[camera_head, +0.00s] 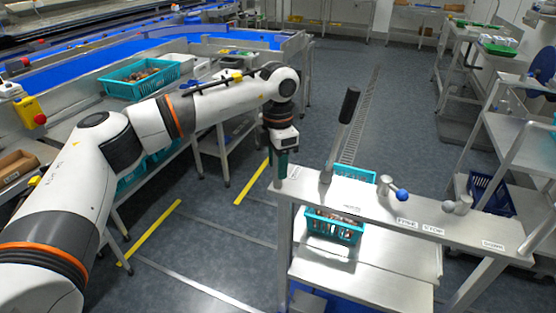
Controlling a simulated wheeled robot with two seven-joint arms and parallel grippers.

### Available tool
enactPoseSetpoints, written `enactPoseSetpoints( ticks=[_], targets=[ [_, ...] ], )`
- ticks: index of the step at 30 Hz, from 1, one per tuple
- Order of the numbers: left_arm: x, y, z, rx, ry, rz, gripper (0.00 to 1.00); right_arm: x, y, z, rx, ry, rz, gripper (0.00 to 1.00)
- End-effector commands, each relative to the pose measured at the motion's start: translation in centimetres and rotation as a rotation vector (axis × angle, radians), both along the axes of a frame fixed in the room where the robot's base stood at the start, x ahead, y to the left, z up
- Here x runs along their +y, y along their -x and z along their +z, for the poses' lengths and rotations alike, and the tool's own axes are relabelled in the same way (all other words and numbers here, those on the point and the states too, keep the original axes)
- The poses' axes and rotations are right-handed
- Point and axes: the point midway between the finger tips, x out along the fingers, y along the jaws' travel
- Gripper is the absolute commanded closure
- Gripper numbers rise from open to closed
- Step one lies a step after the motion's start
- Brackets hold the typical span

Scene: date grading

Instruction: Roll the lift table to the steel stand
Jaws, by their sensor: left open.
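My left arm reaches in from the left. Its gripper (281,165) points down at the left end of a steel top bar (405,212), with dark fingers open; whether they touch the bar is hidden. The bar carries a lever (342,135) with a black grip, a blue ball knob (402,195) and small labels. Below it, a bright steel surface (375,288) holds a teal crate of dates (333,228); another teal crate (354,173) shows behind the bar. No label names the lift table or steel stand, so I cannot tell which parts belong to each. My right gripper is out of view.
A blue conveyor (120,55) and a teal crate of dates (140,78) are at the left. A steel rack (515,135) stands close on the right. Yellow floor strips (152,232) lie left of centre. The grey floor (335,75) beyond the bar is clear.

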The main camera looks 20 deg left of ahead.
Motion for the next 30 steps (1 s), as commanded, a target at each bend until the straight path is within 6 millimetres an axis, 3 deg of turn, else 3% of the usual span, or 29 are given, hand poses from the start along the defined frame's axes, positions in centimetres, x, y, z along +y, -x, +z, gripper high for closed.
enactPoseSetpoints(
  ticks=[8, 17, 25, 30],
  targets=[
    [0.0, 0.0, -0.2, 0.000, 0.000, 0.000, 0.57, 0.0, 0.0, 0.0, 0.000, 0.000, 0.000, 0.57],
    [0.0, 0.0, -0.2, 0.000, 0.000, -0.001, 1.00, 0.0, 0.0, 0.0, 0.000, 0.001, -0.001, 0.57],
    [0.2, 0.0, -0.2, 0.000, 0.000, 0.000, 1.00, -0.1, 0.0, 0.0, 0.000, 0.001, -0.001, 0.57],
    [1.9, -0.1, -0.1, -0.001, -0.001, 0.004, 1.00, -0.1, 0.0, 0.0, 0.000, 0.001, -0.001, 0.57]
  ],
)
